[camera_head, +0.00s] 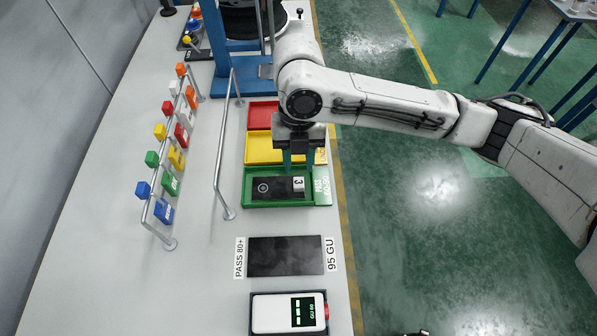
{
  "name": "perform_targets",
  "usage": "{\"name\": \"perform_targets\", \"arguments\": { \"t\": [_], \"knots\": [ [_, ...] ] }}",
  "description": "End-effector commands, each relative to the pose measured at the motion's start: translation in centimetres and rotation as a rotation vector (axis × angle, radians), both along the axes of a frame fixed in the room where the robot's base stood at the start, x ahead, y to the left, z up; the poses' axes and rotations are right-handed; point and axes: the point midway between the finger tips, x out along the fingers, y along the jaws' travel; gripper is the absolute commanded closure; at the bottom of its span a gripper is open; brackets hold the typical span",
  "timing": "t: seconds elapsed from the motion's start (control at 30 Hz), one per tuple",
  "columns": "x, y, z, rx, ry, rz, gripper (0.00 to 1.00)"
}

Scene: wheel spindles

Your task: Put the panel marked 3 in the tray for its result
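The panel marked 3 (279,188) is a dark plate with a white number label at its right and a small ring at its left. It lies inside the green tray (248,201), the nearest of three trays in a row. My gripper (299,166) is above the far edge of the green tray, by the panel's far side. Its two fingers point down and stand apart, with nothing seen between them. The yellow tray (262,149) and the red tray (262,115) lie behind, partly hidden by my gripper and arm.
A dark plate (285,256) lies between labels reading "PASS 80+" (239,258) and "95 GU" (331,254). A white meter (272,313) sits nearer. A metal rail (222,160) and a rack of coloured tags (171,185) stand left. A blue frame (219,38) stands behind.

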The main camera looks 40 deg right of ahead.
Motion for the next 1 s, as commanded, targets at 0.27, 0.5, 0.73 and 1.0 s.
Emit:
{"name": "perform_targets", "arguments": {
  "t": [0.27, 0.5, 0.73, 1.0],
  "knots": [
    [0.6, -0.4, 5.0, -0.001, -0.002, 0.001, 0.65],
    [0.8, -0.6, 6.6, 0.000, 0.001, 0.001, 0.65],
    [0.8, -0.6, 6.7, 0.001, 0.001, 0.000, 0.65],
    [0.8, -0.6, 6.7, 0.001, 0.001, 0.000, 0.65]
  ]
}}
